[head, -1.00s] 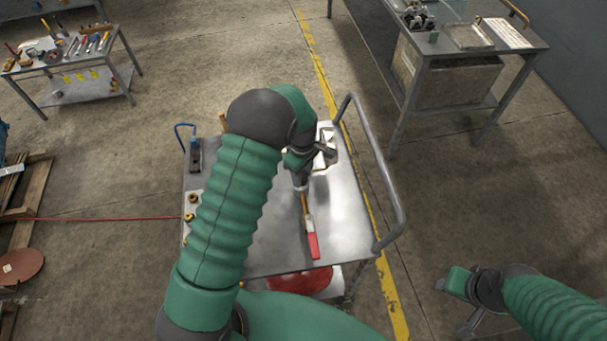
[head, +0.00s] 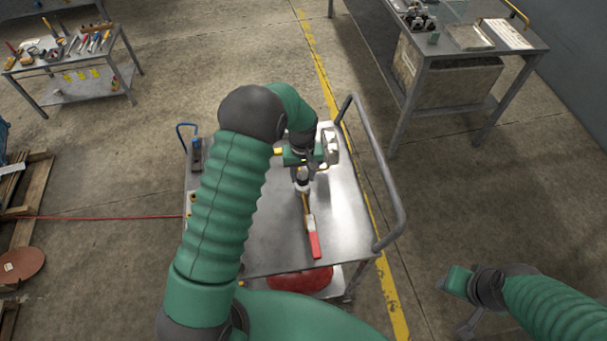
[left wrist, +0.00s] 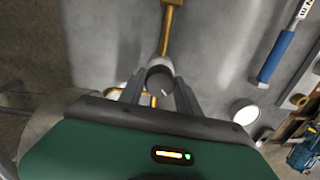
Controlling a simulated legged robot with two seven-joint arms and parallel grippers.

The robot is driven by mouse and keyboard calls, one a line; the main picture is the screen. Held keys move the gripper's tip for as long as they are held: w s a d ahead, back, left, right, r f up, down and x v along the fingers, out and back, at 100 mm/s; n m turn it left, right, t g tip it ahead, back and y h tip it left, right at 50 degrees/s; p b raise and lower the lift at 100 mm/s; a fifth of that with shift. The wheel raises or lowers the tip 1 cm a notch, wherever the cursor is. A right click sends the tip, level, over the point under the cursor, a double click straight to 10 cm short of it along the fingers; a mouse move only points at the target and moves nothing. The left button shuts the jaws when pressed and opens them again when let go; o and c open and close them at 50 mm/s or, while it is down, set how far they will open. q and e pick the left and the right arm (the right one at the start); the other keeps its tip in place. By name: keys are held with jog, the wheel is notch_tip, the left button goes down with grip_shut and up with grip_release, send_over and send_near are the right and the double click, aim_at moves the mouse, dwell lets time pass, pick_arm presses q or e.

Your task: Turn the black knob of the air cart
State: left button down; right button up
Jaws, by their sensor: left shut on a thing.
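The air cart (head: 265,245) has a bare metal top and a grey push handle on its right. My left gripper (head: 303,184) is over the middle of the cart top. In the left wrist view its fingers close around the sides of the round black knob (left wrist: 160,80). A brass fitting (left wrist: 170,28) runs away from the knob.
A blue-handled tool (left wrist: 276,58) lies on the cart top, and a round white-faced gauge (left wrist: 243,112) shows beside the gripper. A red tank (head: 300,282) is under the cart's near edge. A red hose (head: 100,218) crosses the floor from the left. A workbench (head: 460,45) stands at back right.

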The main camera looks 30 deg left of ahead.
aim_at(303, 174)
pick_arm(q)
jog(key=shift+w+a+r+m, duration=0.2)
jog(key=shift+w+m, duration=0.1)
jog(key=shift+m, duration=0.7)
jog(key=c, duration=1.1)
grip_release()
jog(key=shift+o, duration=1.2)
jog(key=shift+f, duration=0.3)
jog(key=shift+r, duration=0.15)
notch_tip(303, 174, up, 16)
jog(key=b, duration=0.1)
jog(key=shift+r, duration=0.25)
